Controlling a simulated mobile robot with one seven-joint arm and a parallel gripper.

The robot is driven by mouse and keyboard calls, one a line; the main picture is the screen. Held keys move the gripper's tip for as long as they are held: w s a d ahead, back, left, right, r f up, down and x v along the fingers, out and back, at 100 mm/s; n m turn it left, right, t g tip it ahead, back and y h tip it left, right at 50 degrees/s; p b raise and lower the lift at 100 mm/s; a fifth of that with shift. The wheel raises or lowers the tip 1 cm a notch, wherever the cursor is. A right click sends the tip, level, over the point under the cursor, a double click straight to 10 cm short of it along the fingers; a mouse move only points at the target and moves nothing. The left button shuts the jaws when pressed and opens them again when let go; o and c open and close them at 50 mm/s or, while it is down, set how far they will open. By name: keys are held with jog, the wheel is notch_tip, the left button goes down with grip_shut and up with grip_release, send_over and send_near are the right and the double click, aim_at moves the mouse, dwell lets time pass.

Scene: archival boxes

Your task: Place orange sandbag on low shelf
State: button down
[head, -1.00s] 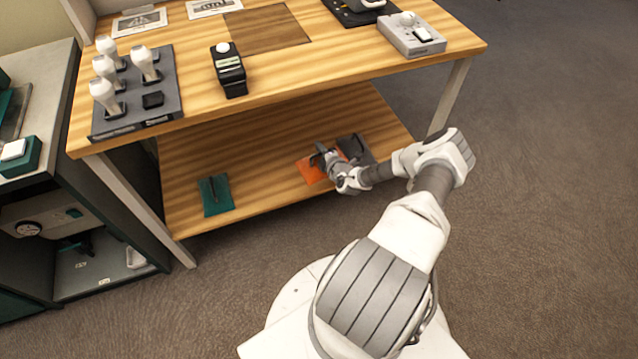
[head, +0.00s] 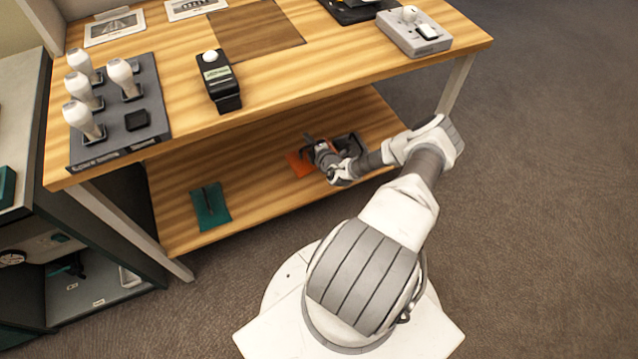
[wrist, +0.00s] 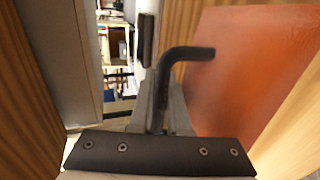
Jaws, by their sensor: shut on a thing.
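The orange sandbag (head: 299,164) is at the low wooden shelf (head: 262,190), right of its middle. In the head view my gripper (head: 318,150) covers part of it, and I cannot tell whether the bag touches the shelf. In the wrist view the orange bag (wrist: 250,70) fills the right side, with its black bent handle (wrist: 188,53) standing out to the left. My gripper (wrist: 158,100) is shut on that handle.
A teal sandbag (head: 210,207) lies at the shelf's left, and a dark grey one (head: 350,143) is close behind my gripper. The tabletop (head: 310,72) overhangs the shelf. Bare shelf lies between the teal and orange bags. A cabinet (head: 60,245) stands at left.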

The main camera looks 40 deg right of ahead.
jog(key=shift+s+a+f+b, duration=0.45)
jog(key=shift+s+f+b, duration=0.25)
jog(key=shift+s+f, duration=0.85)
jog(key=shift+s+a+f+b, duration=0.5)
jog(key=shift+s+f+b, duration=0.25)
jog(key=shift+s+f, duration=0.75)
jog(key=shift+s+a+f+b, duration=0.45)
jog(key=shift+s+f+b, duration=0.25)
jog(key=shift+s+f, duration=0.85)
jog(key=shift+w+f, duration=0.15)
jog(key=shift+f, duration=0.1)
jog(key=shift+f, duration=0.1)
jog(key=c, duration=0.9)
grip_release()
